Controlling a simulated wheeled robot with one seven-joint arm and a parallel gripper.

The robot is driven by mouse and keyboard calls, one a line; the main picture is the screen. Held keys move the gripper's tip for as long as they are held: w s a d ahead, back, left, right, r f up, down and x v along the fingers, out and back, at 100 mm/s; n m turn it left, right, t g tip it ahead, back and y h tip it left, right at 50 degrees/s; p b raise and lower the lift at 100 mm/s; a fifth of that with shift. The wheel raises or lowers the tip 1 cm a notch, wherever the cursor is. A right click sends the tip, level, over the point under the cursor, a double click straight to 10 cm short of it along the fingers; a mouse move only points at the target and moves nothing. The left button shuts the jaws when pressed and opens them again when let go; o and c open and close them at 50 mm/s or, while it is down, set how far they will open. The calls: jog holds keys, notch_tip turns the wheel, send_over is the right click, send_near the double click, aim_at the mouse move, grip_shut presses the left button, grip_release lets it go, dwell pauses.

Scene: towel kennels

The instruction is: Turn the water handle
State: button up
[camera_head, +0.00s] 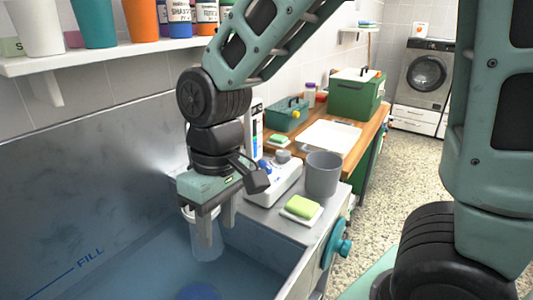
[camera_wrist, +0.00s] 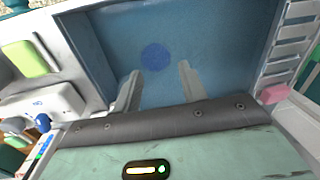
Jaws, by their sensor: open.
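A teal, lobed handle (camera_head: 341,248) sticks out from the pale outer side of the tub, at the lower right of the tub in the head view. I take it to be the water handle; it is not recognisable in the wrist view. My gripper (camera_head: 218,228) hangs over the tub, left of the handle and well apart from it, with the counter's end between them. Its two fingers point down, apart, with nothing held between them. In the wrist view my gripper (camera_wrist: 160,82) is open above the tub floor.
The metal tub (camera_head: 90,150) holds a blue disc (camera_wrist: 157,56) on its floor. On the counter stand a grey cup (camera_head: 322,175), a yellow-green sponge (camera_head: 302,206) and a white device (camera_head: 268,192). A shelf (camera_head: 60,62) of cups and bottles hangs left. The speckled floor (camera_head: 410,165) is open at right.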

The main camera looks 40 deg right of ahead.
jog(key=w+d+r+m+p, duration=0.2)
jog(key=w+d+r, duration=0.15)
jog(key=w, duration=0.25)
notch_tip(320, 180, up, 6)
jog(key=m+h+p, duration=0.1)
jog(key=m+p, duration=0.4)
jog(key=p, duration=0.2)
send_over(265, 163)
notch_tip(265, 163, down, 17)
jog(key=shift+s+r+p, duration=0.1)
jog(key=shift+p, duration=1.05)
grip_shut()
